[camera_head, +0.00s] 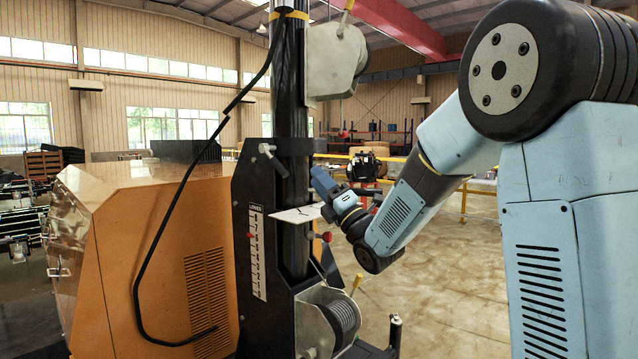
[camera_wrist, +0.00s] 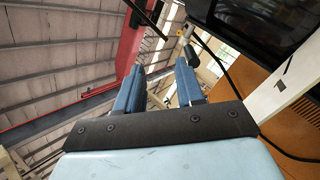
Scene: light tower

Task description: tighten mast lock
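The mast (camera_head: 291,90) is a dark vertical column rising from a black housing. What looks like the mast lock, a small metal T-handle (camera_head: 268,153) with a dark end, sticks out of the collar (camera_head: 292,147) around the mast. A similar handle (camera_wrist: 188,34) shows in the wrist view, beyond the right finger's tip. My gripper (camera_head: 318,176) is to the right of the mast, a little lower than the collar and apart from the handle. In the wrist view its two blue fingers (camera_wrist: 158,72) are spread with nothing between them.
The orange generator cabinet (camera_head: 155,265) stands left of the mast, with a black cable (camera_head: 178,205) hanging before it. A white plate (camera_head: 296,214) juts out below my gripper. A winch drum (camera_head: 340,317) sits at the mast's foot. The floor at right is open.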

